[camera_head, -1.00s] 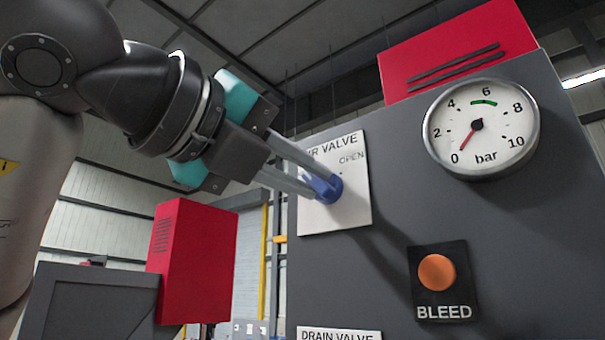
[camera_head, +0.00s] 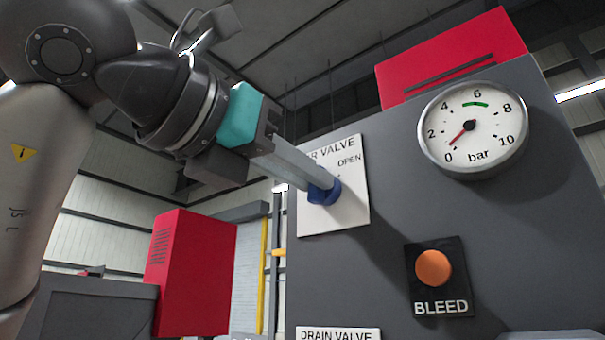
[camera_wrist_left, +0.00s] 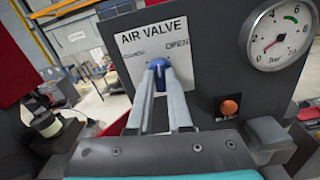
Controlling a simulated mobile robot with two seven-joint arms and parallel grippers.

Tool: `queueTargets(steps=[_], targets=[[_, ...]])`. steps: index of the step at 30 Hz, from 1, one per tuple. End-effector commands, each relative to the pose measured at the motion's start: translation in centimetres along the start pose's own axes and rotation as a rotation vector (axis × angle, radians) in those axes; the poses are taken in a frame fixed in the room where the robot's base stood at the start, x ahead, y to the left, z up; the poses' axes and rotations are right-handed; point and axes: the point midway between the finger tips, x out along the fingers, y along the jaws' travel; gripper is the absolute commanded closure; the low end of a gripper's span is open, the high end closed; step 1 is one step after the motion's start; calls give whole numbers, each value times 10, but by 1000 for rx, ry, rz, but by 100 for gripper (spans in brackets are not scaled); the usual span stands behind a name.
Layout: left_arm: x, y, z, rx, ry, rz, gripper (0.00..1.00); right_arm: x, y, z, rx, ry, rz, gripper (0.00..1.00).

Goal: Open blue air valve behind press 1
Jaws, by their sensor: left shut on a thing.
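The blue air valve handle (camera_head: 325,192) sits on a white plate (camera_head: 345,215) marked AIR VALVE and OPEN, on the dark grey panel. My left gripper (camera_head: 320,186) comes in from the upper left and is shut on the blue handle. The left wrist view shows both fingers on either side of the blue handle (camera_wrist_left: 158,64), below the plate's lettering (camera_wrist_left: 152,36). The fingers hide much of the handle, so its exact angle is hard to tell. My right gripper does not show.
A pressure gauge (camera_head: 474,128) right of the valve has its red needle just above 0 bar. Below it is an orange BLEED button (camera_head: 433,267). A DRAIN VALVE plate (camera_head: 338,334) shows at the bottom edge. A red cabinet (camera_head: 195,270) stands at the left.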

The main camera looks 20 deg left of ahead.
Motion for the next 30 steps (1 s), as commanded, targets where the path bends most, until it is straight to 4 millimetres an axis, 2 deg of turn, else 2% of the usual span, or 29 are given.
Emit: queueTargets(steps=[15,22,30], targets=[[0,-1,1,454,-3,1,100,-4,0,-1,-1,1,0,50],[0,-1,1,581,-3,1,100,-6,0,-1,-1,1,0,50],[0,-1,0,650,-3,0,100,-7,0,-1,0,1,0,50]])
